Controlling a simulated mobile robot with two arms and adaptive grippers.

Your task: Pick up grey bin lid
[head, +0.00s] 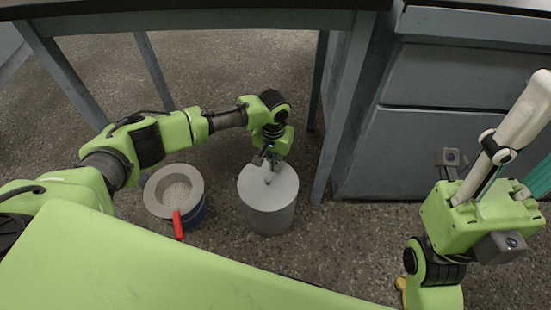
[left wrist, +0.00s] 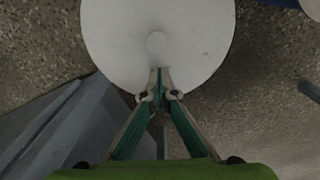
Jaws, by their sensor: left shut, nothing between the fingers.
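The grey bin lid (head: 270,186) lies flat on top of the grey bin (head: 267,219), which stands on the floor under the table. In the left wrist view the lid (left wrist: 200,40) is a pale round disc with a small round knob (left wrist: 156,43) at its middle. My left gripper (head: 268,165) is above the far edge of the lid. Its fingertips (left wrist: 158,92) are together and empty, pointing toward the knob but apart from it in the picture. Whether they touch the lid cannot be told.
A table leg (head: 345,105) and a drawer cabinet (head: 430,150) stand to the right. Speckled floor (head: 225,75) is open behind.

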